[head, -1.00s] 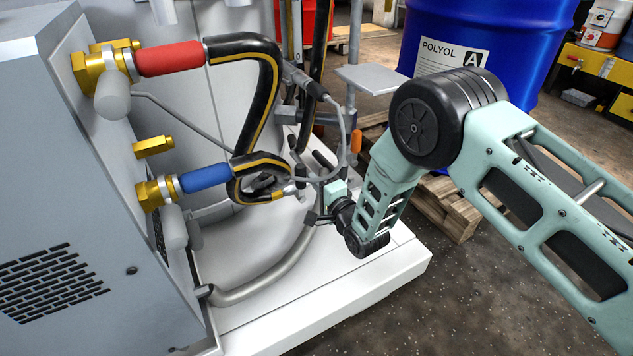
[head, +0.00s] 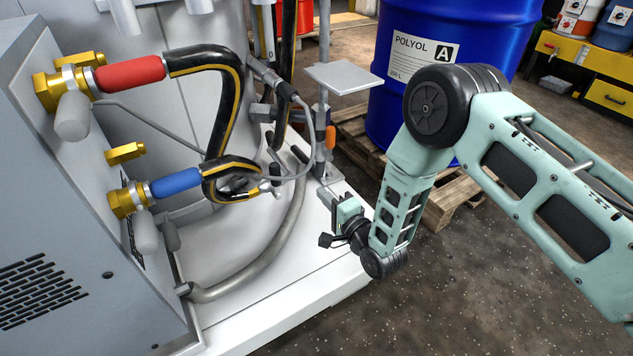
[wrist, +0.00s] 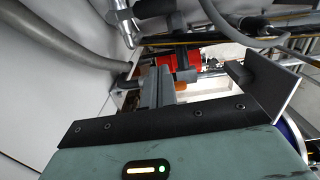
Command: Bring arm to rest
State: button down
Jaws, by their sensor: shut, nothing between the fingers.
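My arm reaches in from the right in the head view, with its teal forearm bent down at a black elbow joint. My gripper (head: 328,196) is over the white base ledge (head: 335,268), close to its right edge. In the wrist view the two grey fingers (wrist: 158,85) are together, with nothing between them. The fingertips point towards hoses and a post, apart from them as far as I can tell.
A grey machine holds a red-sleeved hose (head: 130,74) and a blue-sleeved hose (head: 176,183). A grey plate (head: 343,77) stands on a post behind my gripper. A blue POLYOL drum (head: 470,30) stands on a wooden pallet (head: 455,205). Open floor lies at the lower right.

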jog(key=s+r+n+g+h, duration=0.2)
jog(key=s+r+n+g, duration=0.15)
jog(key=r, duration=0.25)
jog(key=s+r+n+g+h, duration=0.25)
jog(key=r+n+g, duration=0.2)
jog(key=r, duration=0.25)
jog(key=s+d+r+n+g+h, duration=0.25)
jog(key=s+d, duration=0.25)
jog(key=s, duration=0.4)
jog(key=s+d+r+n+g+h, duration=0.15)
jog(key=s+d+r+n, duration=0.3)
jog(key=s, duration=0.45)
jog(key=s+d+r+n+g+h, duration=0.25)
jog(key=s+d, duration=0.25)
jog(key=s, duration=0.4)
notch_tip(320, 180, up, 38)
jog(key=p, duration=3.8)
jog(key=shift+w+d+y, duration=0.15)
jog(key=shift+d+y, duration=0.15)
jog(key=shift+y, duration=0.1)
